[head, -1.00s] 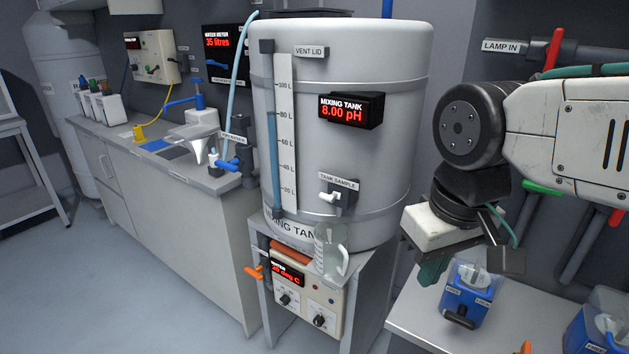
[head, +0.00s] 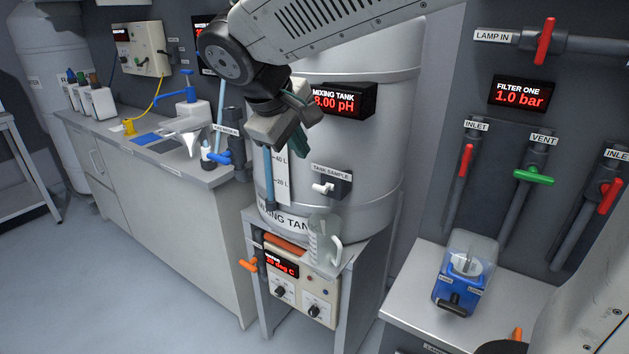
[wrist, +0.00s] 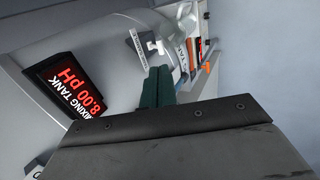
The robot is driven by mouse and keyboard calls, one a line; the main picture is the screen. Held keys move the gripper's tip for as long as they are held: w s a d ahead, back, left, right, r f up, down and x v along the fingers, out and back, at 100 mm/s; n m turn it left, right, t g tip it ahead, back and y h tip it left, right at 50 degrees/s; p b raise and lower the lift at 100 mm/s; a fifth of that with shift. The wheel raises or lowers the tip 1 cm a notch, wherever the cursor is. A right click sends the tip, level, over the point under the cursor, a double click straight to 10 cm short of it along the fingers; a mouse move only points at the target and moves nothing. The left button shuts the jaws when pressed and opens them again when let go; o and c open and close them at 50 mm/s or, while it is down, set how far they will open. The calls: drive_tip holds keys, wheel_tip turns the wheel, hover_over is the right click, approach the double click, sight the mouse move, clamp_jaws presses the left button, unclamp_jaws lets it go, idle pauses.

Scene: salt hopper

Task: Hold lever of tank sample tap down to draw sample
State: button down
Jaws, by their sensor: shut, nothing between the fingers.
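The tank sample tap, a small white lever (head: 323,187) on a dark block (head: 342,184), is on the front of the grey mixing tank (head: 395,125). The lever also shows in the wrist view (wrist: 157,46), just beyond my fingertips. My gripper (head: 299,146) has dark green fingers, shut and empty, in front of the tank, above and left of the tap in the head view. The fingers also show together in the wrist view (wrist: 158,86). I see no contact with the lever. A clear jug (head: 321,243) stands upright on the ledge below the tap.
The pH display (head: 345,100) juts from the tank close to my gripper. A heater panel (head: 302,290) is under the ledge. A bench (head: 185,185) with a sink is at left. Valve pipes and a blue device (head: 463,284) are at right.

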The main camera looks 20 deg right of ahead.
sight(318, 189)
drive_tip(key=shift+w+a+r, duration=0.1)
drive_tip(key=shift+w+a, duration=0.5)
drive_tip(key=shift+a, duration=0.05)
drive_tip(key=x, duration=1.4)
drive_tip(key=shift+w+d+r, duration=0.1)
drive_tip(key=shift+w+d, duration=0.05)
drive_tip(key=shift+a+t+h, duration=0.25)
drive_tip(key=shift+t+h, duration=0.05)
drive_tip(key=shift+d, duration=0.1)
